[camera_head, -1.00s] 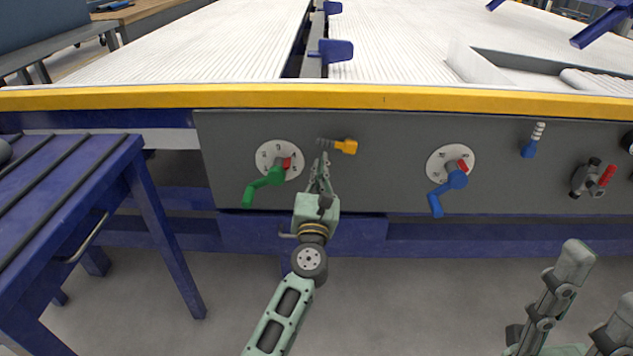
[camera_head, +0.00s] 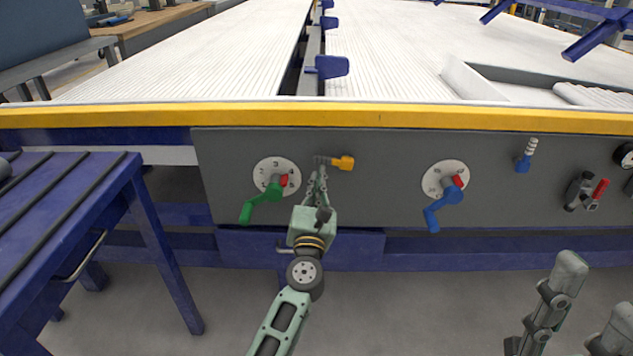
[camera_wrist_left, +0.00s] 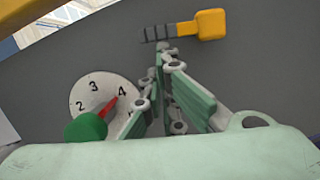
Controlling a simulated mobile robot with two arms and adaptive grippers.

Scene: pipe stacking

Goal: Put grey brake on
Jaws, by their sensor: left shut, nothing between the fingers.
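A yellow knob (camera_head: 342,163) on a grey ribbed stem sticks out sideways from the dark grey panel, pointing right; it also shows at the top of the left wrist view (camera_wrist_left: 211,24). My left gripper (camera_head: 319,172) is shut and empty, its fingertips up at the stem, left of the knob. In the left wrist view its fingertips (camera_wrist_left: 168,50) overlap the stem's lower edge; I cannot tell whether they touch. A grey-black device with a red handle (camera_head: 580,190) is at the panel's right. No part is clearly marked as the grey brake. My right gripper (camera_head: 590,295) is open and empty, low at the right.
A green crank (camera_head: 262,198) on a numbered dial is just left of my left gripper. A blue crank (camera_head: 445,204) on another dial and a blue knob (camera_head: 523,164) are further right. A yellow table edge (camera_head: 400,116) runs above the panel. A blue roller stand (camera_head: 60,215) stands left.

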